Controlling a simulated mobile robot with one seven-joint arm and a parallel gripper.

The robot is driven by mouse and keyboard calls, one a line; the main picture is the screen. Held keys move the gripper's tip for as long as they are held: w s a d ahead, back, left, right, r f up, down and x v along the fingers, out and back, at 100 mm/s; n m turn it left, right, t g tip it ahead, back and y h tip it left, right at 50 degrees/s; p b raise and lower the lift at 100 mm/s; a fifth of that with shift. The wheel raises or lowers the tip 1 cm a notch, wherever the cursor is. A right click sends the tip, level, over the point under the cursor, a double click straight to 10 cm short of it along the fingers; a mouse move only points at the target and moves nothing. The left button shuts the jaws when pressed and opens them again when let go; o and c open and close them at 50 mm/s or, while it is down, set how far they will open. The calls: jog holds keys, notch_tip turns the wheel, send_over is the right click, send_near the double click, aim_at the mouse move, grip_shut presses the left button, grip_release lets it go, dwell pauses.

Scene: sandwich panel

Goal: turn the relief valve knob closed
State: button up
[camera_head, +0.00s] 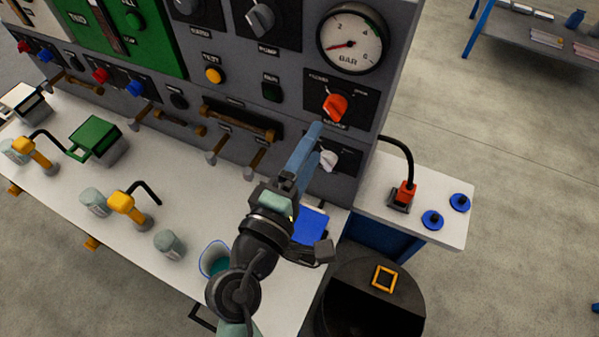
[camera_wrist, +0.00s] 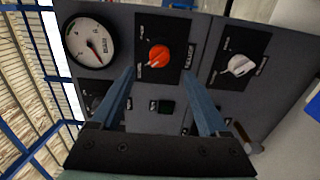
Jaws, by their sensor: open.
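The relief valve knob looks to be the orange-red knob (camera_head: 335,107) on a black plate at the panel's right side, below the gauge. It also shows in the wrist view (camera_wrist: 159,56), ahead of the fingertips. The plate has small labels at its upper left and upper right; I cannot tell surely which one the knob points to. My gripper (camera_head: 314,133) is just in front of and below the knob. In the wrist view my gripper (camera_wrist: 160,78) is open, its two blue fingers apart with nothing between them. I cannot tell whether a fingertip touches the plate.
A white knob (camera_head: 328,160) sits on the plate below the orange one. A round pressure gauge (camera_head: 351,42) is above. Drawer-like bar handles (camera_head: 238,124) stick out to the left. A white bench (camera_head: 150,215) with several cups and tools lies below. A dark bin (camera_head: 375,300) stands at the lower right.

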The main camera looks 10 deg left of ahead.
jog(key=b+v, duration=0.1)
jog(key=v, duration=0.3)
jog(key=shift+s+a, duration=0.1)
jog(key=shift+s, duration=0.05)
dwell(0.4)
jog(key=w+d+r+m+t, duration=0.1)
jog(key=w+r+m+t, duration=0.3)
jog(key=r, duration=0.6)
jog(key=w+d+r+m+g, duration=0.1)
jog(key=w+d+r+m, duration=0.1)
jog(key=r+m, duration=0.5)
jog(key=s+r+m+t+y, duration=0.1)
jog(key=s+r+t+y, duration=0.1)
jog(key=r, duration=1.1)
jog(key=s+r+m+t+y, duration=0.2)
jog(key=s+r+t, duration=0.3)
jog(key=r, duration=0.8)
jog(key=shift+s+d+m+y, duration=0.3)
jog(key=shift+s+d+y, duration=0.2)
jog(key=shift+y, duration=0.3)
jog(key=shift+r, duration=0.1)
